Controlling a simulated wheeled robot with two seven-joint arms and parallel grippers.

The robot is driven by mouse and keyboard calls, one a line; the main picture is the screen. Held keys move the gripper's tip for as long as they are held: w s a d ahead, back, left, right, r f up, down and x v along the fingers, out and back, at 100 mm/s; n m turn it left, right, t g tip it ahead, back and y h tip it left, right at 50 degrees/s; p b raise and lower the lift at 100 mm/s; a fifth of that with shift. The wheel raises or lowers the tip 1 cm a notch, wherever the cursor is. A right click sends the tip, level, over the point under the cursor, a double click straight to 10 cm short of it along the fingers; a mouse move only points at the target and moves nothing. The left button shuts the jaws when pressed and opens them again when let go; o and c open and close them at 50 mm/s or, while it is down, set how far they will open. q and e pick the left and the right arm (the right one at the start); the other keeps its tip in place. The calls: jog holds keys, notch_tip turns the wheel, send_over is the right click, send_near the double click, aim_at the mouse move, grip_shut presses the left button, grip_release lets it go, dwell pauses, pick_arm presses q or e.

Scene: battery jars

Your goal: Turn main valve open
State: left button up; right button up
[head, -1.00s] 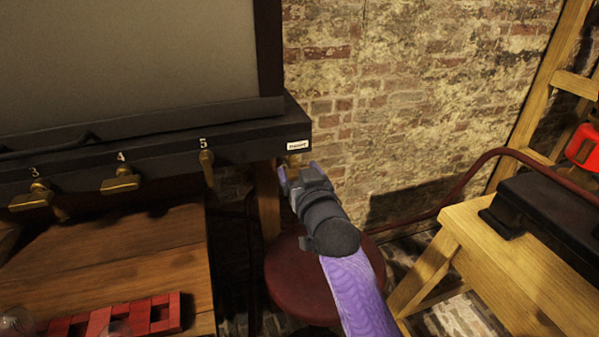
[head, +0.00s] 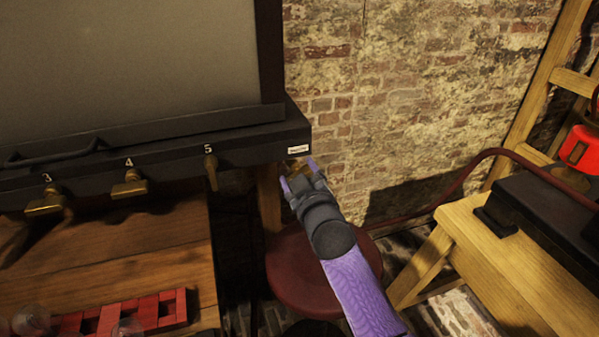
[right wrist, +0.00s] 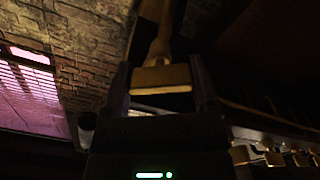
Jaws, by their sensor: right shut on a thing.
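The main valve is a brass handle (head: 295,165) under the right end of the black panel, below a small white label (head: 299,150) too small to read surely. My right gripper (head: 298,173) is shut on this handle from below. In the right wrist view the brass handle (right wrist: 161,76) and its stem sit between the two fingers (right wrist: 161,88). Much of the handle is hidden by the fingers in the head view. My left gripper is not in view.
Brass valves numbered 3 (head: 45,203), 4 (head: 130,184) and 5 (head: 211,170) line the black panel (head: 150,160). A red rack (head: 140,312) lies on the wooden table (head: 120,250). A red stool (head: 310,275) stands below my arm; a wooden bench (head: 460,225) is at right.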

jog(key=shift+f+n, duration=0.1)
jog(key=shift+n, duration=0.2)
jog(key=o, duration=1.1)
jog(key=shift+s, duration=0.1)
